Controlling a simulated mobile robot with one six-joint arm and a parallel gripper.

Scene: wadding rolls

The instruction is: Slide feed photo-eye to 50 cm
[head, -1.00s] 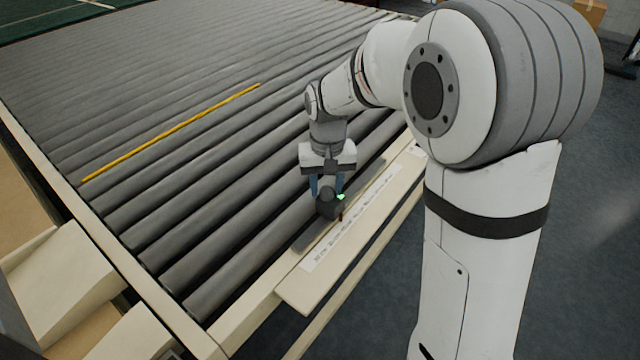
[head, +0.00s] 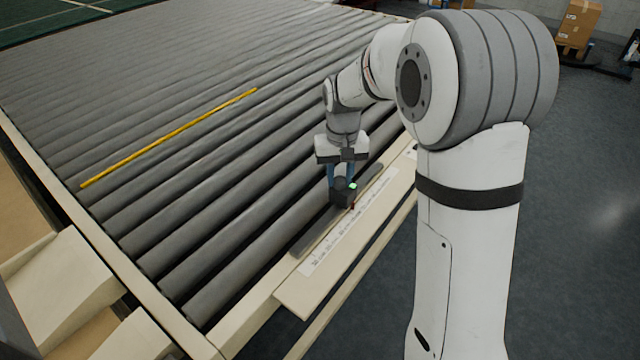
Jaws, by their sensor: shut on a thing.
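The photo-eye (head: 344,193) is a small dark block with a lit green lamp on top. It sits on a dark rail (head: 313,237) along the near edge of the roller bed. My gripper (head: 341,182) points down from above and is shut on the photo-eye. A small reddish pointer at its foot reaches toward a white printed scale (head: 336,243) on the cream ledge. The scale's numbers are too small to read, so I cannot tell the position in centimetres.
Grey rollers (head: 180,110) fill the left and middle, with a yellow strip (head: 170,138) lying across them. The cream ledge (head: 300,301) juts out at the front. Cardboard boxes (head: 580,22) stand at the back right. The floor on the right is clear.

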